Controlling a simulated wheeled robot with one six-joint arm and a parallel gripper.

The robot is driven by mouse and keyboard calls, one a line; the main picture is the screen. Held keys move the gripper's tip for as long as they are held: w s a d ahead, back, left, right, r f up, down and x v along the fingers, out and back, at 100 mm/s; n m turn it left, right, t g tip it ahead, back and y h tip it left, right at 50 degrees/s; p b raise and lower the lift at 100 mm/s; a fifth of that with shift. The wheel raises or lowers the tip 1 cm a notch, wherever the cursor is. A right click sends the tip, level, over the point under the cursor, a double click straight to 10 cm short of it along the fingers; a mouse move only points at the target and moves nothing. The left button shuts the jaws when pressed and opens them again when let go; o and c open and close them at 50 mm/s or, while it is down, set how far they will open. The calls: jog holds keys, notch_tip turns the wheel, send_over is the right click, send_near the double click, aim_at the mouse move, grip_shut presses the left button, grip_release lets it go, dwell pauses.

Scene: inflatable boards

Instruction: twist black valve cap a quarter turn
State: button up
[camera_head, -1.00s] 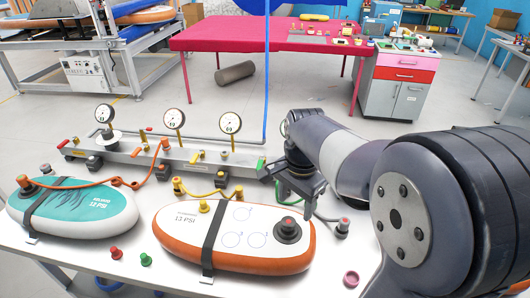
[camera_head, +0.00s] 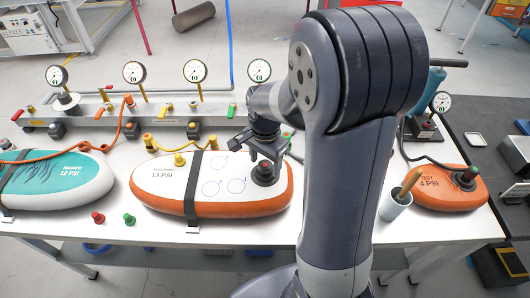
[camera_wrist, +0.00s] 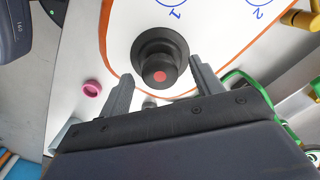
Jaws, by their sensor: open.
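The black valve cap (camera_head: 264,174) has a red centre and sits on a dark round base at the right end of the white and orange 13 PSI board (camera_head: 190,205). In the wrist view the cap (camera_wrist: 158,52) shows between and slightly beyond my two fingertips. My gripper (camera_head: 262,152) is open and empty, pointing down just above the cap. The wrist view shows my gripper (camera_wrist: 160,72) with one finger on each side, apart from the cap. How far above the cap the fingertips are is hard to tell.
A strap (camera_head: 193,190) crosses the board. A manifold rail (camera_head: 110,115) with gauges and hoses runs behind. Red (camera_head: 97,217) and green (camera_head: 129,219) caps lie in front. A cup (camera_head: 395,205) and the orange test board (camera_head: 445,192) are right. A pink ring (camera_wrist: 92,88) lies near my finger.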

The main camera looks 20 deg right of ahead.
jog(key=shift+c, duration=0.5)
jog(key=c, duration=0.9)
jog(key=m, duration=0.4)
jog(key=shift+c, duration=0.2)
jog(key=shift+m, duration=0.5)
jog(key=m, duration=0.2)
jog(key=shift+m, duration=1.5)
